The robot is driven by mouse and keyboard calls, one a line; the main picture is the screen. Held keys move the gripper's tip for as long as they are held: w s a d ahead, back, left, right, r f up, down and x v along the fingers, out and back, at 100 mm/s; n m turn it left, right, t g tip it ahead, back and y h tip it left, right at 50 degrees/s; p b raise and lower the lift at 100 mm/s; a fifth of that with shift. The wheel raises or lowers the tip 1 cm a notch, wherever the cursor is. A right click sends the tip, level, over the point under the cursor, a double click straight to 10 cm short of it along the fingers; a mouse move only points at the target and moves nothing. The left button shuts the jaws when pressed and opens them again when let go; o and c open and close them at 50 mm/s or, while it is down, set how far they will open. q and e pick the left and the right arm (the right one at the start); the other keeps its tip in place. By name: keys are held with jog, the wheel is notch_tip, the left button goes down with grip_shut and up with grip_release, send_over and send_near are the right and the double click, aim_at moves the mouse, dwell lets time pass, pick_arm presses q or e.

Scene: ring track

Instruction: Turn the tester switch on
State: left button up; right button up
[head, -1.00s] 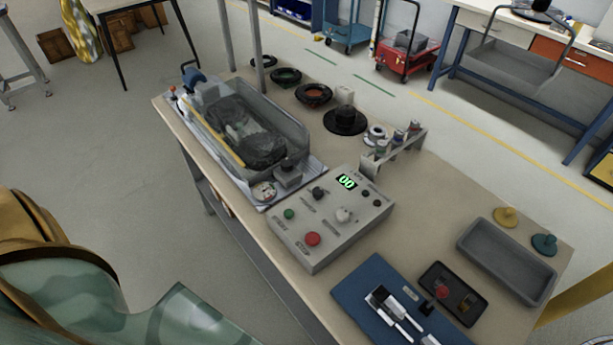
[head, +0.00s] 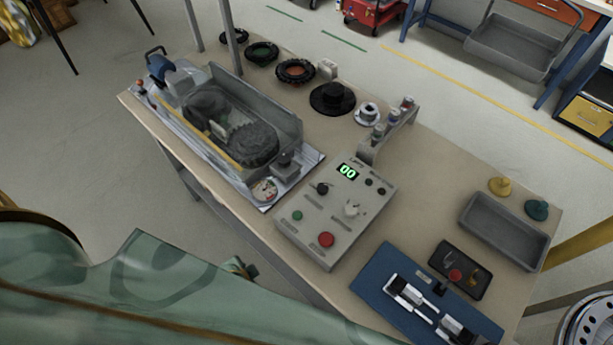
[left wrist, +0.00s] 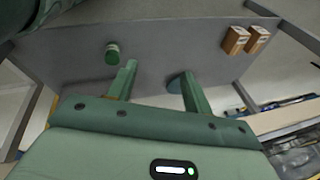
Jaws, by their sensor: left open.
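The tester is a grey box (head: 322,249) on the bench with a green display (head: 347,171) reading 00. Its sloped face has a black knob (head: 321,187), a pale knob (head: 352,208), a green button (head: 297,215) and a red button (head: 326,240). Small labels are unreadable, so I cannot tell which control is the switch. My left arm crosses the lower left of the head view; a bit of its gripper (head: 238,268) shows beside the bench's front edge, apart from the tester. In the left wrist view the gripper (left wrist: 158,85) has its fingers apart, with nothing between them.
A clear-walled machine (head: 235,130) stands left of the tester. A small rack (head: 388,135) stands behind it, near a black disc (head: 332,98). A blue mat (head: 372,283) with metal tools, a dark tray (head: 462,262) and a grey bin (head: 500,232) lie to the right.

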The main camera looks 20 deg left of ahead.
pick_arm(q)
jog(key=w+r+m+t+p, duration=0.2)
jog(key=w+r, duration=0.3)
jog(key=r, duration=0.5)
jog(key=w+r+m+t+y+p, duration=0.15)
jog(key=w+r, duration=0.25)
jog(key=r, duration=0.5)
jog(key=w+r+m+t+p, duration=0.15)
jog(key=w+r, duration=0.35)
jog(key=r, duration=0.5)
jog(key=w+d+r+m+t+h+p, duration=0.2)
jog(key=w+d+r+m+t+h, duration=0.55)
jog(key=d+r+m, duration=0.5)
jog(key=m+g+h, duration=0.3)
jog(key=m+g, duration=1)
jog(key=m, duration=1.2)
send_near(322, 187)
jog(key=shift+t, duration=0.25)
jog(key=b+x, duration=0.3)
jog(key=x, duration=0.7)
jog(key=shift+s+d+f, duration=0.1)
jog(key=shift+s+f, duration=0.05)
jog(key=shift+c, duration=0.3)
